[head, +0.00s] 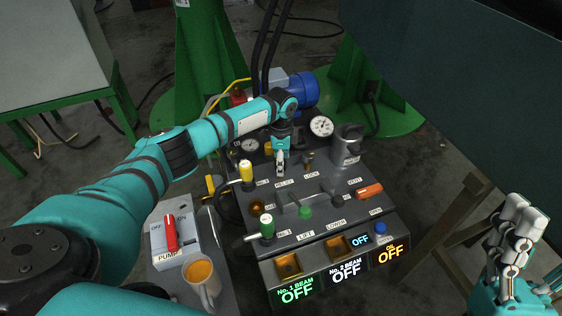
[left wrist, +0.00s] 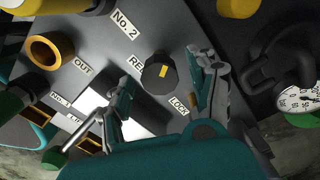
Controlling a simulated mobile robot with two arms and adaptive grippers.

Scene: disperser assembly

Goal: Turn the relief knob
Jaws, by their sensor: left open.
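The relief knob (left wrist: 160,74) is a dark, faceted knob with a yellow mark, on the grey panel beside a partly covered label starting "RE". In the left wrist view it lies between the two spread fingers of my left gripper (left wrist: 165,92), with a gap visible on both sides. In the head view my left gripper (head: 280,165) points down at the panel just behind the RELIEF label and hides the knob. I cannot tell how far the fingertips are above the panel. My right gripper (head: 520,225) is at the right, away from the panel; its finger opening is unclear.
A pressure gauge (head: 321,126) and a grey cylinder (head: 346,145) stand behind. A green-topped lever (head: 267,226) and orange handle (head: 369,191) are nearer.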

